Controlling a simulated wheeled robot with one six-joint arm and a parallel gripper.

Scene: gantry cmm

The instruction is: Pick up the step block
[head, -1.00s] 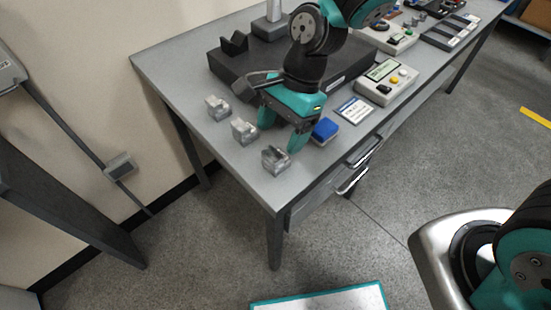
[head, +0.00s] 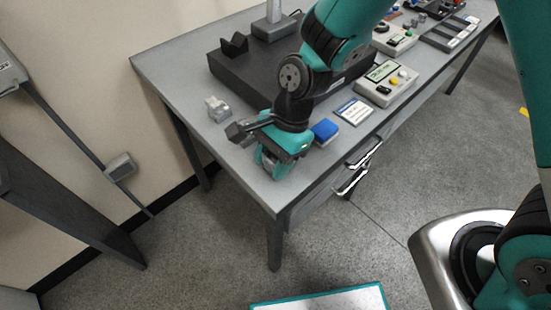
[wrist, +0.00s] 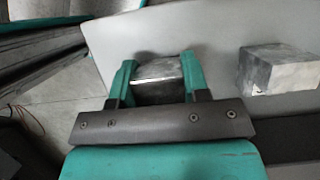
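My gripper (head: 268,165) points down at the table's near left corner in the head view. In the wrist view, its two teal fingers (wrist: 158,85) stand on either side of a grey metal block, which I take as the step block (wrist: 158,72). Both fingers look flush against its sides, so the gripper appears shut on it. The block seems still at table level; its underside is hidden. In the head view the gripper mostly covers it. A second metal block (wrist: 280,70) lies to the right in the wrist view, apart from the fingers.
Another metal block (head: 217,109) sits farther back on the grey table (head: 178,85). A blue block (head: 325,131) and a label card (head: 353,111) lie right of the gripper. A dark plate (head: 228,72) and a control box (head: 388,85) stand behind. The table edge is close.

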